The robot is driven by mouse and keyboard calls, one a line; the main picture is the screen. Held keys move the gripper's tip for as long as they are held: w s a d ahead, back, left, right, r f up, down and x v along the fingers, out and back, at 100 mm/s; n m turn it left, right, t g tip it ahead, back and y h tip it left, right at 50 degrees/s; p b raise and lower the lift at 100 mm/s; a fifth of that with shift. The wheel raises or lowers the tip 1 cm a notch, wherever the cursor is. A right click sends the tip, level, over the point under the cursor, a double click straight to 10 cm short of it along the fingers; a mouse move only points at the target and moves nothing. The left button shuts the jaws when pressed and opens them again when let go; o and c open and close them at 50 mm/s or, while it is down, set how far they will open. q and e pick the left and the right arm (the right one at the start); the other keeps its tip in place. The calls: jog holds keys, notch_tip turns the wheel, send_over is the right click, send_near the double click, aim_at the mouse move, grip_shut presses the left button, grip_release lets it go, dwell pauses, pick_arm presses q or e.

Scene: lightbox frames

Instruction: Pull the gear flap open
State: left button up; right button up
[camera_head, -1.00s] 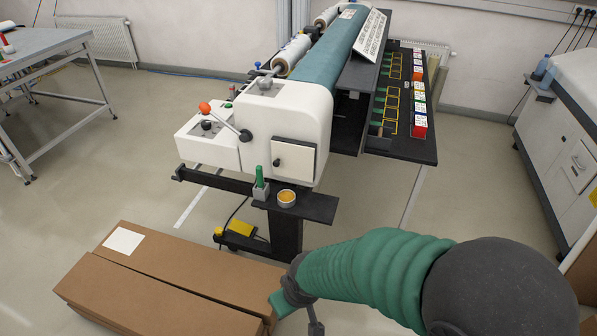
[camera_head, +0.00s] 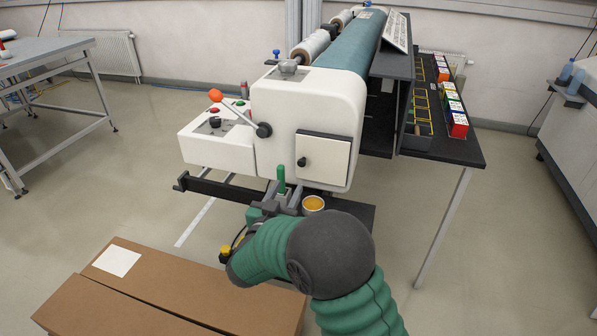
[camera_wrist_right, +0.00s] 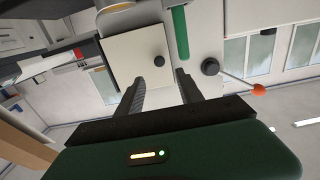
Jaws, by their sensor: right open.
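The gear flap (camera_head: 325,163) is a white square panel with a small black knob (camera_head: 303,162) on the end of the white machine (camera_head: 285,120). It looks shut against the housing. My right gripper (camera_head: 275,200) is below and left of the flap, partly hidden by my own arm. In the right wrist view, the gripper (camera_wrist_right: 160,78) is open and empty, its fingers pointing toward the flap (camera_wrist_right: 128,58). The knob (camera_wrist_right: 158,61) shows between and beyond the fingertips, apart from them. My left gripper is out of view.
A green-handled tool (camera_head: 281,180) stands upright close to my right gripper. A cup with yellow contents (camera_head: 313,203) sits on the black shelf (camera_head: 352,214). An orange-tipped lever (camera_head: 216,96) is at left. Brown cartons (camera_head: 165,300) lie below.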

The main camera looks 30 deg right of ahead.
aim_at(301, 164)
jog(key=b+x, duration=0.1)
jog(key=x, duration=0.9)
jog(key=shift+w+d, duration=0.2)
jog(key=shift+d, duration=0.05)
grip_shut()
dwell(0.8)
